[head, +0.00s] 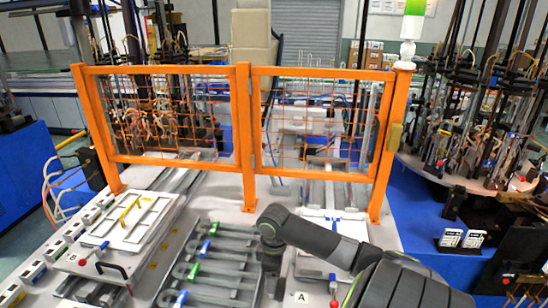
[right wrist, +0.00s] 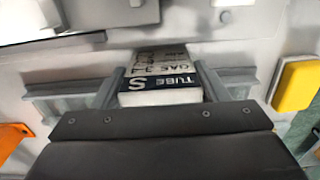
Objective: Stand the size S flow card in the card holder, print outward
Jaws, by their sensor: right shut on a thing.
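The flow card (right wrist: 160,82) is in my right gripper (right wrist: 162,88), between its two fingers in the right wrist view. Its near end has a dark band reading "S" and "TUBE", with further black print on white beyond. In the head view my right arm reaches in from the lower right, its wrist bent down over the front middle of the bench; fingers and card are hidden there. On the right, black stands (head: 460,249) carry two white printed cards (head: 451,237). I cannot tell which place is the card holder for this card. My left gripper is not in view.
An orange mesh fence (head: 244,130) stands across the bench, with a yellow box (head: 394,136) on its right post. A white fixture (head: 125,222) stands left; an "A" sign (head: 301,297) stands in front.

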